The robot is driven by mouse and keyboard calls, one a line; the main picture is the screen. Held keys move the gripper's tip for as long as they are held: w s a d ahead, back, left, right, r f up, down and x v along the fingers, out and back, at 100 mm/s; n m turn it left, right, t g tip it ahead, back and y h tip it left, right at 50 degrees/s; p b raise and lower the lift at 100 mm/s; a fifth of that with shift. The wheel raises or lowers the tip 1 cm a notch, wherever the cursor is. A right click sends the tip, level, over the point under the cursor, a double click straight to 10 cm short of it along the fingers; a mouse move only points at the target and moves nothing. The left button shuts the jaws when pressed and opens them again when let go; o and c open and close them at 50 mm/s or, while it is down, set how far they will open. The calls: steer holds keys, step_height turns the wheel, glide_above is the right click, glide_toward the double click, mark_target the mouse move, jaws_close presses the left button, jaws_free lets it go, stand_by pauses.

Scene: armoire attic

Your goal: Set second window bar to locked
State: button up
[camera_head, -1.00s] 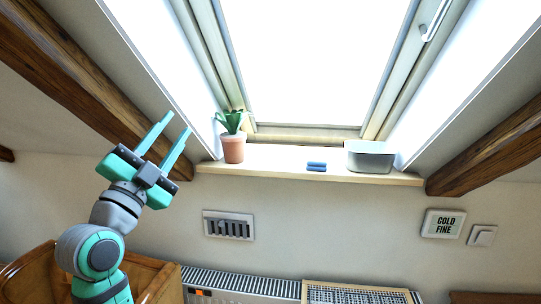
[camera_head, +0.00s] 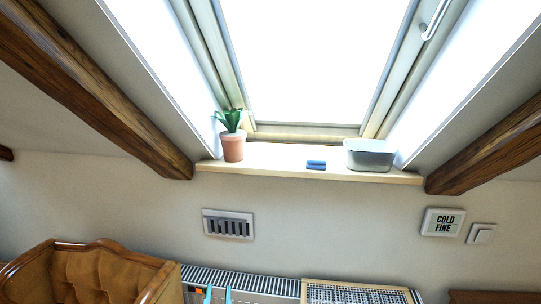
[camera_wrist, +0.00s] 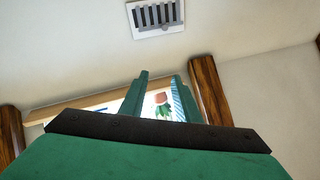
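The skylight window (camera_head: 315,60) fills the upper middle of the head view, bright white in a pale frame. A silver bar-like handle (camera_head: 434,20) shows at its upper right, cut by the picture's top edge. I cannot tell whether it is locked, and no second bar is clearly visible. My gripper (camera_head: 217,294) shows only as two teal fingertips at the bottom edge, in front of the radiator and far below the window. In the wrist view my gripper (camera_wrist: 160,75) has its fingers apart with nothing between them. The handle is not visible there.
The sill (camera_head: 285,162) holds a potted plant (camera_head: 233,147), blue item (camera_head: 316,165) and grey bin (camera_head: 369,156). Wooden beams (camera_head: 85,85) flank the window.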

steer(key=s+d+f+n+g, duration=0.15)
steer(key=s+d+f, duration=0.25)
steer(key=s+f, duration=0.45)
steer(key=s+d+f+n+g, duration=0.15)
steer(key=s+d+f, duration=0.25)
steer(key=s+f, duration=0.5)
steer(key=s+d+g, duration=0.1)
steer(key=s+d, duration=0.1)
steer(key=s, duration=0.9)
steer(key=s+d+g+h, duration=0.1)
steer(key=s+d, duration=0.2)
steer(key=s, duration=0.8)
steer(key=shift+s+d+m, duration=0.15)
steer(key=shift+s+m, duration=0.2)
steer(key=shift+m, duration=0.05)
